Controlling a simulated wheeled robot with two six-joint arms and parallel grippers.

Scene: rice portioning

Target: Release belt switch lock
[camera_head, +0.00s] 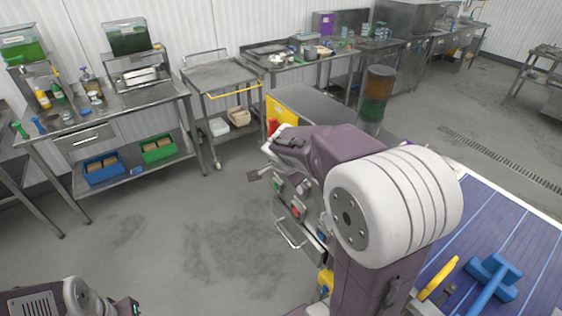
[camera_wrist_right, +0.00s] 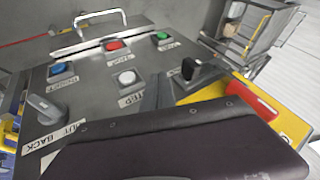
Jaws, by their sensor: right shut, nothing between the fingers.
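The belt's control panel (camera_wrist_right: 90,95) fills the left of the right wrist view, with a black upright switch (camera_wrist_right: 190,68) at its right side and a grey turn knob (camera_wrist_right: 45,107) at its left. A red switch handle (camera_wrist_right: 255,98) sits on a yellow plate (camera_wrist_right: 290,122), right of the panel; it also shows in the head view (camera_head: 273,127). My right gripper (camera_head: 290,141) is over the panel's top, close to the red handle. It is shut and empty; its fingertips are hard to make out. A dark purple part of my arm covers the bottom of the wrist view.
The panel carries red (camera_wrist_right: 115,45), green (camera_wrist_right: 160,38), white (camera_wrist_right: 126,77) and blue (camera_wrist_right: 58,68) buttons. A blue belt (camera_head: 520,240) with blue and yellow tools lies at right. A steel trolley (camera_head: 222,75) stands behind. The floor left of the panel is clear.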

